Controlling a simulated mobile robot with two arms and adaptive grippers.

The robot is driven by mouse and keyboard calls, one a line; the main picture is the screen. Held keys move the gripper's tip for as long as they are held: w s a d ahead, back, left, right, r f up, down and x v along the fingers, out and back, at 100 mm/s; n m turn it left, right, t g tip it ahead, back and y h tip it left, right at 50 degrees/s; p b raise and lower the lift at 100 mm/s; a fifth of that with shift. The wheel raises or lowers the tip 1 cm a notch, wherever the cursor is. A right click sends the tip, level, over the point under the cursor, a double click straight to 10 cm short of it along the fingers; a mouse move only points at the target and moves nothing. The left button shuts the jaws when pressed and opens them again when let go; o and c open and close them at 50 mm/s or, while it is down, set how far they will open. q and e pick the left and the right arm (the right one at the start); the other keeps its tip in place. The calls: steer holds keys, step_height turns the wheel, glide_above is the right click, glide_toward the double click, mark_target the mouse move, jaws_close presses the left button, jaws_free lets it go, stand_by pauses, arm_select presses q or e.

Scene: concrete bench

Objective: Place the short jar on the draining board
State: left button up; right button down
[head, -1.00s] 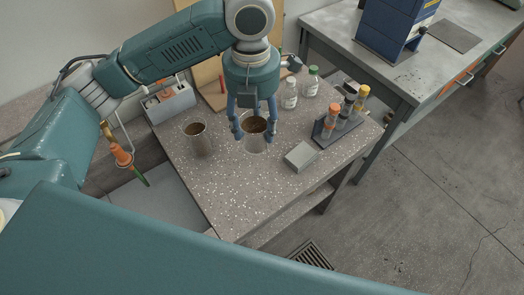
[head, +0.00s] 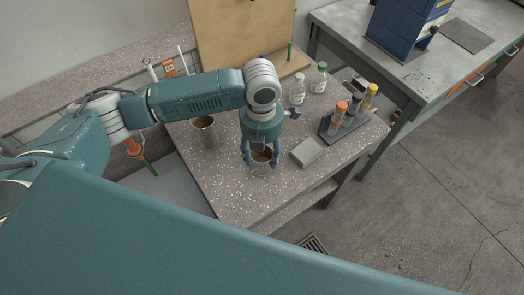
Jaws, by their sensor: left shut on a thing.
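My left gripper (head: 262,158) is shut on a short clear jar (head: 262,168) with brown contents, over the front middle of the bench. The fingers cover its sides, and I cannot tell whether its base touches the bench. A second, similar but taller-looking jar (head: 206,136) with brown contents stands to the left, partly behind my arm. An upright tan board (head: 235,35) with a ledge and pegs, which looks like the draining board, stands at the back of the bench. My arm hides its lower left. My right gripper is not in view.
White bottles (head: 297,92) and a rack of capped tubes (head: 346,118) stand at the back right of the speckled bench (head: 240,200). A grey block (head: 307,152) lies close to the right of the held jar. The bench front is clear.

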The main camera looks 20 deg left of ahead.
arm_select(q)
steer(key=shift+f, duration=0.1)
steer(key=o, duration=1.3)
steer(key=shift+c, duration=0.2)
step_height(320, 180, up, 12)
steer(key=b, duration=0.2)
steer(key=shift+r, duration=0.2)
